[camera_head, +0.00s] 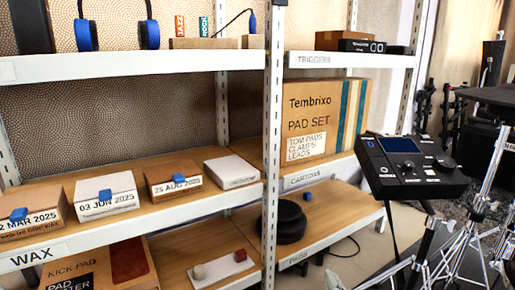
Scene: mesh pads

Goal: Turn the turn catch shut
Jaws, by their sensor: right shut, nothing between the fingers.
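I cannot pick out a turn catch for certain in the head view. Small blue pieces (180,179) sit at the top front edges of several boxes on the left middle shelf. A white plate (219,270) on the lower shelf carries a grey block (199,272) and a red block (240,256). Whether any of these is the catch cannot be told. I cannot make out either of my grippers in this view.
A metal shelf unit with a slotted post (272,150) fills the left and middle. A Tembrixo carton (312,120) stands right of the post, above dark round pads (287,222). A black module (413,164) and chrome stands (465,235) crowd the right.

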